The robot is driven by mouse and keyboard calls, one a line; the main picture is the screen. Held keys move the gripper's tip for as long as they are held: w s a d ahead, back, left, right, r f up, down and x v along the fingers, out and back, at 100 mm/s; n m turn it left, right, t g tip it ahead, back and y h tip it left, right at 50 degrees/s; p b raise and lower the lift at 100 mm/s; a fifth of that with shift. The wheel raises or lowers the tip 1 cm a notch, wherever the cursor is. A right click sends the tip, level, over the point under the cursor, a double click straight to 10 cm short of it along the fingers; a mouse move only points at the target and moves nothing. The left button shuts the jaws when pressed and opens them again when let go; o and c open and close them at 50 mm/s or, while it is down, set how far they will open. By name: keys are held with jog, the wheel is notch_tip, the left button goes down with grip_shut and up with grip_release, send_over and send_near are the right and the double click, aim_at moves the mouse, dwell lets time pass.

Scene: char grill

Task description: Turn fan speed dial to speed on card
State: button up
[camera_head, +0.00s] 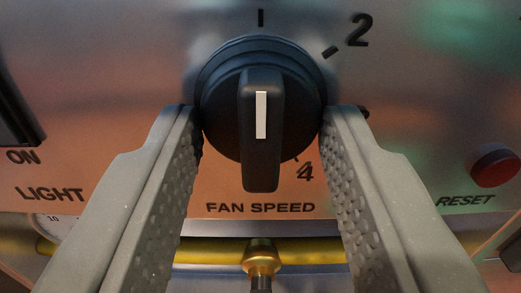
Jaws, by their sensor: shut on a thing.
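The black fan speed dial (261,165) is on the metal panel, above the label FAN SPEED. Its white pointer line is upright and points at the tick at the top. A dark mark by the right fingertip is mostly hidden. My gripper (262,117) is shut on the dial, one textured finger against each side of its round body. No card is in view.
A red RESET button (495,166) is at the right. A black LIGHT switch (17,110), marked ON, is at the left edge. A yellow pipe (215,251) with a brass fitting (261,258) runs below the panel. Part of a gauge shows at the lower left.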

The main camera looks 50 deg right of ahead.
jog(key=shift+a, duration=0.1)
jog(key=m+b, duration=0.1)
jog(key=m, duration=0.3)
jog(key=shift+w+a+f+m+b, duration=0.1)
jog(key=shift+a+m+b, duration=0.05)
jog(key=shift+m+b, duration=0.25)
jog(key=m+b, duration=0.3)
jog(key=m, duration=0.1)
jog(key=m+b, duration=0.6)
jog(key=shift+f, duration=0.1)
jog(key=shift+m+b, duration=1)
jog(key=shift+m, duration=0.2)
jog(key=shift+r+m+b, duration=0.2)
jog(key=shift+m+b, duration=0.3)
jog(key=shift+m, duration=0.7)
jog(key=o, duration=0.9)
jog(key=shift+c, duration=0.2)
jog(key=shift+o, duration=0.6)
